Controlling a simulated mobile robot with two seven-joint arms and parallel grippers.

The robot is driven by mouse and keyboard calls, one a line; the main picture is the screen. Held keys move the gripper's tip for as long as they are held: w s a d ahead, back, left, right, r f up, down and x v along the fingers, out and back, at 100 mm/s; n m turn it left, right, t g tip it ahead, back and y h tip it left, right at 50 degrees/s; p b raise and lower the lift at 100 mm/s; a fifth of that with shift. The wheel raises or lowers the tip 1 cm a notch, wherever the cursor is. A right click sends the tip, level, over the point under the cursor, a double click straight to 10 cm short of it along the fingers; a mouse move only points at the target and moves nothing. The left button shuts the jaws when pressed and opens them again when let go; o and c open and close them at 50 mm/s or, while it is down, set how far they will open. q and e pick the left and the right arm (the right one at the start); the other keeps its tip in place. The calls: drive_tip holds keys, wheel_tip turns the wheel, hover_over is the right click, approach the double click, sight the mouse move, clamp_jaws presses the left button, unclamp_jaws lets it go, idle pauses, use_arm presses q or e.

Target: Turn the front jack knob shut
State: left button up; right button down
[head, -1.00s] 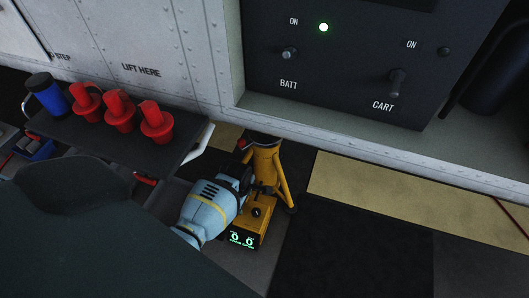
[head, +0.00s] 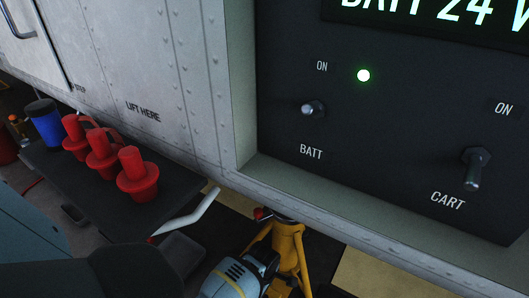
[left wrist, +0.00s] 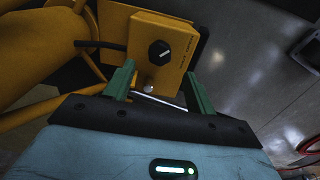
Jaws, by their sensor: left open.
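The front jack's yellow legs (head: 289,248) show at the bottom of the head view, under the aircraft's lower edge. In the left wrist view its yellow control box (left wrist: 162,50) carries a round black knob (left wrist: 159,52) with a pale pointer mark. A small silvery round part (left wrist: 148,88) sits below the knob. My left gripper (left wrist: 158,88) is open, its two green fingers apart on either side below the knob, with nothing between them. The knob lies just beyond the fingertips; I cannot tell the exact gap. My left arm (head: 240,277) hides the box in the head view.
A dark shelf (head: 100,205) at left holds several red plugs (head: 137,178) and a blue cup (head: 43,124). Dark floor shows right of the jack.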

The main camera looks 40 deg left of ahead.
use_arm(q)
wheel_tip(320, 180, down, 6)
drive_tip(key=b, duration=0.2)
drive_tip(key=shift+r+b, duration=0.2)
drive_tip(key=shift+b, duration=0.2)
drive_tip(key=shift+f, duration=0.35)
drive_tip(key=shift+c, duration=0.5)
drive_tip(key=c, duration=0.9)
